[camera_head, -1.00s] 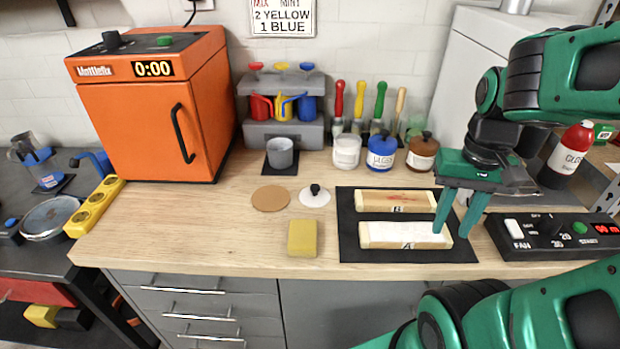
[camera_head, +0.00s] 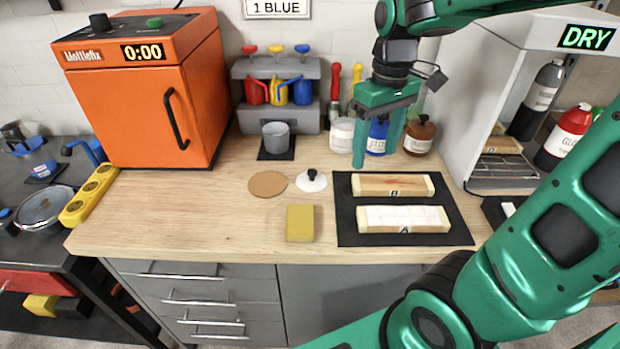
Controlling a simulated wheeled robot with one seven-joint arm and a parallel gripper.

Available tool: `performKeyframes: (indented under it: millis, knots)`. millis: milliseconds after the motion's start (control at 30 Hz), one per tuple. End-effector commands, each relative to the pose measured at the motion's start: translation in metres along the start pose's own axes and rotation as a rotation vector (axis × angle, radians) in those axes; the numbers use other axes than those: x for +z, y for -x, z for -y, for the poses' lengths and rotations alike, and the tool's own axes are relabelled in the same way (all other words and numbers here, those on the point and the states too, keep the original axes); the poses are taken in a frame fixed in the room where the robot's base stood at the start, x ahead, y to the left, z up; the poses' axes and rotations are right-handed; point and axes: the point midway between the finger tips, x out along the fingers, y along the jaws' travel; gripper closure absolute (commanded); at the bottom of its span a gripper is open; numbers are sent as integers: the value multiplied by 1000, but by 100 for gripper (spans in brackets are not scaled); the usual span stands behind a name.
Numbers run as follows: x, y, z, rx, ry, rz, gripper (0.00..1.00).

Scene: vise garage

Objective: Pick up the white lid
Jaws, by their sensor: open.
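The white lid (camera_head: 311,183) is a small round disc with a black knob. It lies flat on the wooden worktop (camera_head: 180,215), between a round tan disc (camera_head: 267,184) and a black mat. My gripper (camera_head: 376,154) is open and empty, with its green fingers pointing down. In the picture it is above and to the right of the lid, apart from it, in front of the jars.
A grey cup (camera_head: 276,137) stands behind the lid, and a yellow block (camera_head: 300,223) lies in front. The black mat (camera_head: 346,215) on the right holds two labelled wooden blocks. Jars, including a brown jar (camera_head: 420,136), stand behind; an orange oven (camera_head: 150,95) stands left.

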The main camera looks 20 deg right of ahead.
Motion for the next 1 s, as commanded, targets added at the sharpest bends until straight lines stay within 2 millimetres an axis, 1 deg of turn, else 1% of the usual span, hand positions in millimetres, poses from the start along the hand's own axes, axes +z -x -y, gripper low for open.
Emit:
performKeyframes:
  millis: [33,100,200,333,400,500,567,700,800,1000]
  knots:
    - [-22,2,13,3,97,4,35]
    - [-48,4,30,6,223,4,35]
    - [-78,6,54,12,372,5,35]
    - [-102,7,78,17,505,7,35]
    - [-109,7,86,19,547,7,35]
    - [-113,2,91,20,574,9,35]
    - [-114,-4,91,20,578,10,35]
    - [-113,-26,91,19,577,11,35]
    - [-113,-39,90,19,577,10,35]
    - [-113,-51,89,20,575,9,35]
